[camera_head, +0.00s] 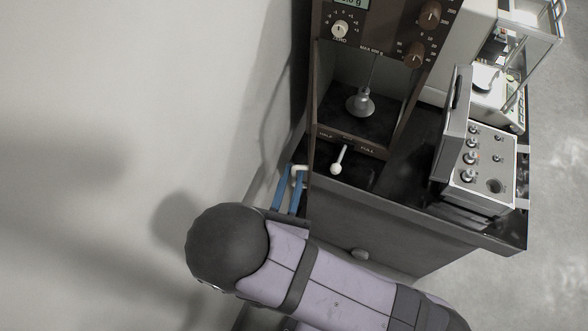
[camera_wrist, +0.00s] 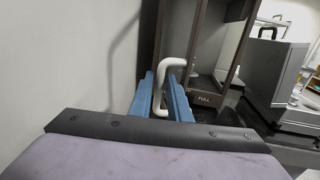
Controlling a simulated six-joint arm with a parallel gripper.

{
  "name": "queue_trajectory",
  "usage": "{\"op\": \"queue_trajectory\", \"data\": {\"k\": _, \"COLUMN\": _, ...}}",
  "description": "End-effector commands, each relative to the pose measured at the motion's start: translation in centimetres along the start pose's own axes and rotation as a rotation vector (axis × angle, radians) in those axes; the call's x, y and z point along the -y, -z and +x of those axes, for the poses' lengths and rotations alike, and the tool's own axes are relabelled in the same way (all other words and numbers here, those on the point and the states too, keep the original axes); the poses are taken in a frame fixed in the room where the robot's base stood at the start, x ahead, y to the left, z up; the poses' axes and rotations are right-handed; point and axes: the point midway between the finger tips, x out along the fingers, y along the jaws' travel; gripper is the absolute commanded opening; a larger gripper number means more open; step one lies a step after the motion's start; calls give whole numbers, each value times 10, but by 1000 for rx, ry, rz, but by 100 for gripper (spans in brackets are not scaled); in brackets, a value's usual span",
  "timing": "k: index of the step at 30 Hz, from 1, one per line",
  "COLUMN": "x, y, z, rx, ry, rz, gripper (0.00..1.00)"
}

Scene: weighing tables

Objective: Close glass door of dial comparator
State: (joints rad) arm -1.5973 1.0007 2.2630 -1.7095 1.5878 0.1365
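The dial comparator (camera_head: 322,104) is a tall dark brown case with knobs, a "MAX 200 g" label and a weighing chamber with a hanging pan (camera_head: 362,104). It also stands ahead in the wrist view (camera_wrist: 167,44). A white C-shaped handle (camera_wrist: 163,88) is at its left side; its top shows in the head view (camera_head: 299,168). My gripper (camera_wrist: 160,84) has two blue fingers, one on each side of the handle; it also shows in the head view (camera_head: 289,185). I cannot tell whether both fingers press on the handle. The door's glass is not clearly distinguishable.
A pale wall (camera_head: 110,90) runs close along the left. A white-tipped lever (camera_head: 338,164) projects below the chamber. A grey box with several knobs (camera_head: 482,165) stands to the right, with another instrument (camera_head: 497,85) behind. A dark cabinet (camera_head: 400,215) is underneath.

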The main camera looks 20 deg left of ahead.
Motion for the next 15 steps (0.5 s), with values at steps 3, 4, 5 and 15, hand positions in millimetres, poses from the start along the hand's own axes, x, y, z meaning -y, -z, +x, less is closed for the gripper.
{"op": "queue_trajectory", "data": {"k": 3, "x": 1, "y": -1, "z": 8, "rx": 0, "ry": 2, "rz": -1, "gripper": 16}}
{"op": "queue_trajectory", "data": {"k": 4, "x": 1, "y": -1, "z": 10, "rx": 0, "ry": 2, "rz": -1, "gripper": 16}}
{"op": "queue_trajectory", "data": {"k": 5, "x": 1, "y": 0, "z": 10, "rx": 0, "ry": 2, "rz": -1, "gripper": 16}}
{"op": "queue_trajectory", "data": {"k": 15, "x": 0, "y": 0, "z": 12, "rx": 0, "ry": 0, "rz": 0, "gripper": 14}}
